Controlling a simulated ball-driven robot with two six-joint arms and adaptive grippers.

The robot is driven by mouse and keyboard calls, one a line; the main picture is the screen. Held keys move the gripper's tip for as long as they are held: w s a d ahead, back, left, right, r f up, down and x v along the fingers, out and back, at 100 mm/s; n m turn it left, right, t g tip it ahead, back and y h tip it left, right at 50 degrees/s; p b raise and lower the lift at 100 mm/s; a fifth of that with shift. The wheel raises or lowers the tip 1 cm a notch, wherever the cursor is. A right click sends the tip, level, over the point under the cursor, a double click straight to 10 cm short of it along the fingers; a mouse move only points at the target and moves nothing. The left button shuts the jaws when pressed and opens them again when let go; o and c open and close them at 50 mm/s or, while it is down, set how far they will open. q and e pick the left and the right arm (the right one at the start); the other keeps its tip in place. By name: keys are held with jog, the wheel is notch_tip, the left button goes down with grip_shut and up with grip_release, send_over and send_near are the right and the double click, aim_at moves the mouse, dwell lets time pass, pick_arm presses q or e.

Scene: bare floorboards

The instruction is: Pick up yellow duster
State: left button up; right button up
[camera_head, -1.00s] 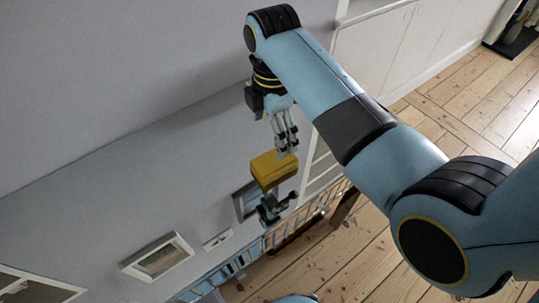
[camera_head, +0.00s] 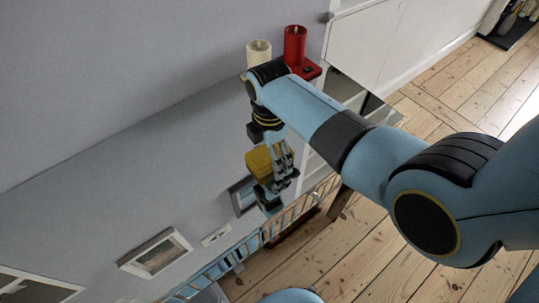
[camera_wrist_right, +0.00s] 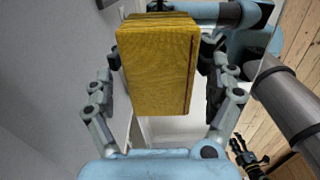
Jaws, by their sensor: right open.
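The yellow duster (camera_head: 258,161) is a yellow block with dark edges, at the middle of the head view. My right gripper (camera_head: 281,158) is beside it, its fingers partly overlapping the duster's right side in that view. In the right wrist view the duster (camera_wrist_right: 157,65) fills the space between the two open fingers, with gaps visible at its sides. I cannot tell whether a finger touches it.
A cream candle (camera_head: 259,53) and a red candle (camera_head: 295,46) stand beyond my right wrist. A picture frame (camera_head: 156,253) lies to the left, and another dark frame (camera_head: 240,195) is close by the duster. Open floorboards (camera_head: 425,110) show on the right.

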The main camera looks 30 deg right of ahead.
jog(key=shift+c, duration=0.2)
jog(key=c, duration=1.2)
jog(key=shift+r, duration=0.55)
notch_tip(320, 180, up, 3)
jog(key=shift+f, duration=0.15)
jog(key=s+d+r, duration=0.2)
jog(key=d, duration=0.1)
jog(key=s+d+r, duration=0.2)
jog(key=d+r, duration=0.1)
jog(key=s+d+r, duration=0.2)
jog(key=s+d, duration=0.1)
jog(key=shift+d+r+p, duration=0.15)
jog(key=shift+d+p, duration=0.05)
jog(key=shift+p, duration=0.1)
